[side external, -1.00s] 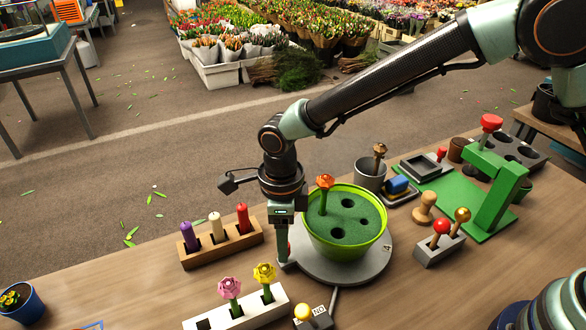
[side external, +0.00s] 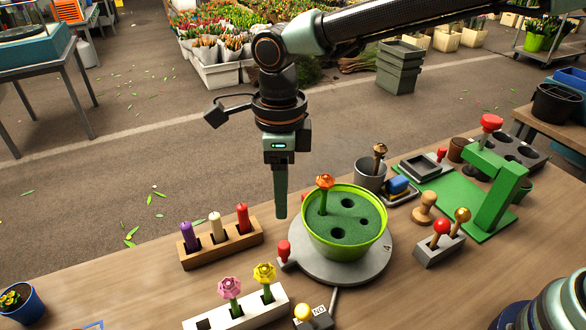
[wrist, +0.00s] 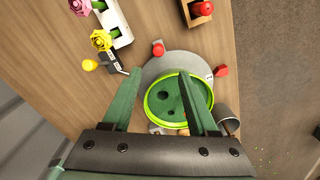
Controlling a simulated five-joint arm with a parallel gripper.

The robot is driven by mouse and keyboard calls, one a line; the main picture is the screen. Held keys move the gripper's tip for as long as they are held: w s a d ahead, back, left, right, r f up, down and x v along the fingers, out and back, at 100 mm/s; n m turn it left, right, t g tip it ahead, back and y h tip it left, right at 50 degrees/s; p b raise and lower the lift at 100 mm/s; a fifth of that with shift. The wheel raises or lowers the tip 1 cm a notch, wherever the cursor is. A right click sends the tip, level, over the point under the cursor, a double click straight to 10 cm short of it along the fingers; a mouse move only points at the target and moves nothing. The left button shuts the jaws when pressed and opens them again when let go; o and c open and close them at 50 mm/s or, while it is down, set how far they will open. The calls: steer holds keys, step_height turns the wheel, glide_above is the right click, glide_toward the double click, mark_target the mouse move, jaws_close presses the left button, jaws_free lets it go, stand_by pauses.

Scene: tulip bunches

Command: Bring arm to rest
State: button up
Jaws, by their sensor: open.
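My gripper (side external: 281,205) hangs pointing down above the table, just left of the green pot, clear of everything. In the wrist view its two green fingers (wrist: 162,120) stand wide apart with nothing between them but the pot and table beyond. The lime-rimmed pot (side external: 345,249) sits on a round grey base (side external: 372,268). Its green foam holds one orange flower (side external: 324,184) upright; other holes are empty. A red knob (side external: 284,248) on the left of the base shows below the fingertips.
A wooden block (side external: 222,245) with purple, white and red candles stands left. A white block (side external: 240,312) with pink and yellow flowers is in front. A grey cup (side external: 369,175), a green press (side external: 494,190) and a grey block with knobbed pegs (side external: 440,249) stand right.

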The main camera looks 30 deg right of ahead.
steer(key=d+r+n+t, duration=0.1)
steer(key=d+r+n, duration=0.45)
steer(key=d, duration=0.35)
steer(key=s+d+r+n+t, duration=0.1)
steer(key=s+d+n, duration=0.3)
steer(key=d+n, duration=0.5)
steer(key=s+d+r+n+t, duration=0.1)
steer(key=s+d+n+t, duration=0.2)
steer(key=d+n, duration=0.6)
steer(key=shift+s+d+t, duration=0.3)
steer(key=shift+s+d, duration=0.35)
steer(key=shift+d, duration=0.15)
